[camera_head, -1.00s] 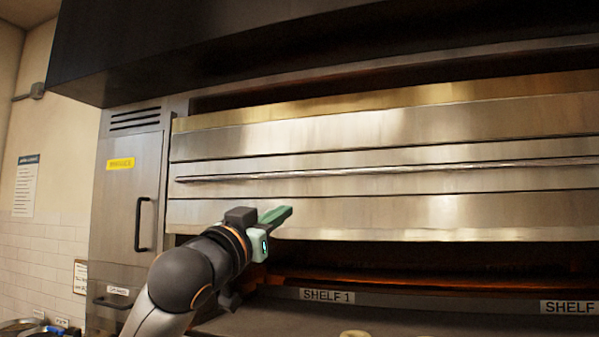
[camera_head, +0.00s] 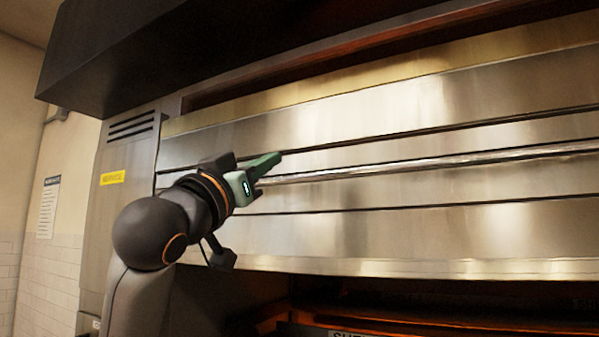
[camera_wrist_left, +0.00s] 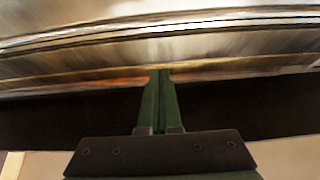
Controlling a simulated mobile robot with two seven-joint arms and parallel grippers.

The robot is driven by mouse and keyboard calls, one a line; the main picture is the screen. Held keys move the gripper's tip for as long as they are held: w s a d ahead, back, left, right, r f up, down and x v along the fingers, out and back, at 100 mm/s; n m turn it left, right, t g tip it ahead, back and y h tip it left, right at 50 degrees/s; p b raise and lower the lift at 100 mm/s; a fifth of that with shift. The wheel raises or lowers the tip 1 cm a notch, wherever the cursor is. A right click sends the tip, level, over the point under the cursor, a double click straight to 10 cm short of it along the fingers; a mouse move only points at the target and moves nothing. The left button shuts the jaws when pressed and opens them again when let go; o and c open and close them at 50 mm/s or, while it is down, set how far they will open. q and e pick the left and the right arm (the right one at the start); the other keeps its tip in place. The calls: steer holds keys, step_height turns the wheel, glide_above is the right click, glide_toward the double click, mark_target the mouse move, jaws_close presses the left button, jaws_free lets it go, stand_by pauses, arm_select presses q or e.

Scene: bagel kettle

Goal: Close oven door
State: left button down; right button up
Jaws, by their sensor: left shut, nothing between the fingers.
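The oven door (camera_head: 340,235) is a wide, shiny steel panel with a long horizontal handle bar (camera_head: 430,165) across it. A dark opening shows below its lower edge, and a dark gap shows above its top edge. My left gripper (camera_head: 272,160) is shut and empty, in front of the door's left part, close to the left end of the bar. I cannot tell whether it touches the door. In the left wrist view its green fingers (camera_wrist_left: 159,100) are together, pointing at the steel door (camera_wrist_left: 150,50). My right gripper is not in view.
A dark hood (camera_head: 200,50) overhangs the oven at the top. A steel side panel with a yellow label (camera_head: 112,178) stands at the left, beside a tiled wall (camera_head: 52,285). A lit shelf (camera_head: 400,318) shows below the door.

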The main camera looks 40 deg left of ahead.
arm_select(q)
steer(key=p+x, duration=0.5)
steer(key=x, duration=0.5)
step_height(320, 180, down, 4)
steer(key=shift+w+f+b, duration=0.1)
steer(key=shift+w+b, duration=0.05)
steer(key=shift+b, duration=0.15)
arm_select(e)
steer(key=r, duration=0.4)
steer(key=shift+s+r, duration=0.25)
